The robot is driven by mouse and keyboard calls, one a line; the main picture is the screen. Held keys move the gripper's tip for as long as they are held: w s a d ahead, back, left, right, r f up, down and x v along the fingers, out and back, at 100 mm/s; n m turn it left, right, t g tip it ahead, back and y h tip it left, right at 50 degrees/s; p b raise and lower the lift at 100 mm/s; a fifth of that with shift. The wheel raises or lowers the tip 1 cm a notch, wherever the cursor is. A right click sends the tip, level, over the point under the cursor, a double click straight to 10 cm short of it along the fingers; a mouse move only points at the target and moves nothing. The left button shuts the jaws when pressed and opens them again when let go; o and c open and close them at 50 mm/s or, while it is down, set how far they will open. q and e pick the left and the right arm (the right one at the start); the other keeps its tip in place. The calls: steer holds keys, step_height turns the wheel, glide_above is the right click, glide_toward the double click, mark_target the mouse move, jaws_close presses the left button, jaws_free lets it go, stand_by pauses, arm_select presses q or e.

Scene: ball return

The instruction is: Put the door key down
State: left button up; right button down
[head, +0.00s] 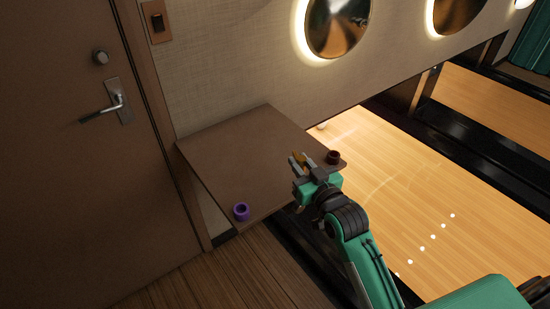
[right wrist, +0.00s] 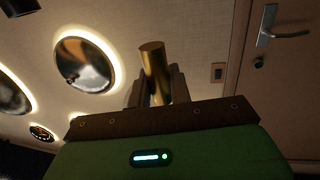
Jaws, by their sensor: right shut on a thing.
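My right gripper (head: 298,164) is at the right side of the brown table (head: 225,150), and it is shut on the door key (head: 299,157). The key looks golden. In the right wrist view the key (right wrist: 154,68) is a brass cylinder standing up between the two fingers (right wrist: 156,90) of my right gripper. The rest of the key is hidden by the gripper. I cannot tell from these views how high the gripper is above the table top. My left gripper is not in view.
A purple ring-shaped object (head: 241,211) sits at the table's near corner, and a dark red one (head: 333,157) at its right corner, close to my gripper. The table's middle and left are clear. A door (head: 75,160) stands left; a bowling lane (head: 440,200) lies right.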

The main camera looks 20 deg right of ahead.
steer(key=w+a, duration=0.3)
steer(key=w, duration=0.6)
steer(key=f, duration=0.6)
steer(key=shift+w+a+f+p, duration=0.2)
steer(key=shift+a+p, duration=0.05)
steer(key=shift+p, duration=0.1)
steer(key=shift+w+a+f, duration=0.1)
steer(key=shift+w+f, duration=0.1)
steer(key=shift+w, duration=0.05)
steer(key=shift+w+f, duration=0.15)
steer(key=shift+f, duration=0.1)
steer(key=c, duration=1.3)
jaws_free()
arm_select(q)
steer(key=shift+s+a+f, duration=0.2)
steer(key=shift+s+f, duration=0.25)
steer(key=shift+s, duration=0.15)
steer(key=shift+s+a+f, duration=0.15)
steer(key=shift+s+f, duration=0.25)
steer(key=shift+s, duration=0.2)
